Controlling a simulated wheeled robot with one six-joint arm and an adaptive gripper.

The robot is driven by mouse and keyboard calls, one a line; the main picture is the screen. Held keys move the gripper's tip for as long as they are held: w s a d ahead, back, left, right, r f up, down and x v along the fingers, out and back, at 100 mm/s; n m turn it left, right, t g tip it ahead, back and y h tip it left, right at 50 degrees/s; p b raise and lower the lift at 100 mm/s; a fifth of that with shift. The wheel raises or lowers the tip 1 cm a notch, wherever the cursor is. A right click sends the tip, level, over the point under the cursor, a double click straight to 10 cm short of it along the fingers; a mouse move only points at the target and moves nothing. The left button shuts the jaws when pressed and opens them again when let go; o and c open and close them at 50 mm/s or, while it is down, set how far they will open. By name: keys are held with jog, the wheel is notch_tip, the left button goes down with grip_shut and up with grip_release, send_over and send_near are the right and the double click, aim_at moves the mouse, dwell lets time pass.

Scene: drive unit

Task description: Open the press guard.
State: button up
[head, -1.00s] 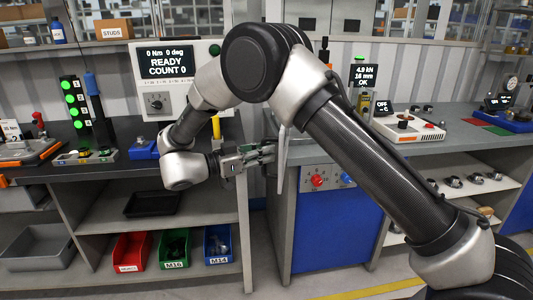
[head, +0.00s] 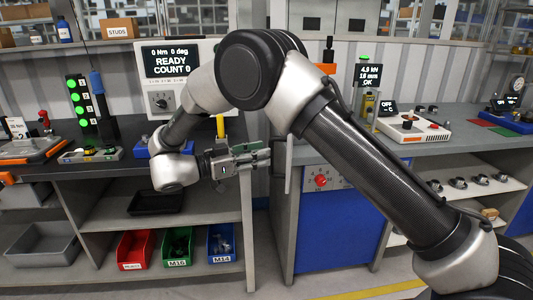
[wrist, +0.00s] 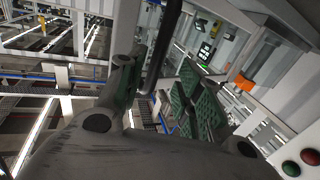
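My gripper (head: 266,156) is at the left front of the press station in the head view, its fingers pointing right. In the wrist view its green-padded fingers (wrist: 160,95) stand apart. A dark bent bar (wrist: 165,45), which looks like a handle, runs down between or just beyond the fingers; I cannot tell whether it touches them. In the head view a thin upright grey piece (head: 288,170) stands just right of the fingertips, possibly the guard's edge. My arm hides most of the press, so the guard's position cannot be read.
A blue cabinet (head: 325,235) with a red knob (head: 320,181) stands below the press. A bench with a counter display (head: 171,62) is at left, bins (head: 177,247) below it. A red button (wrist: 311,157) and a green button (wrist: 291,168) show in the wrist view.

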jog(key=shift+v, duration=2.1)
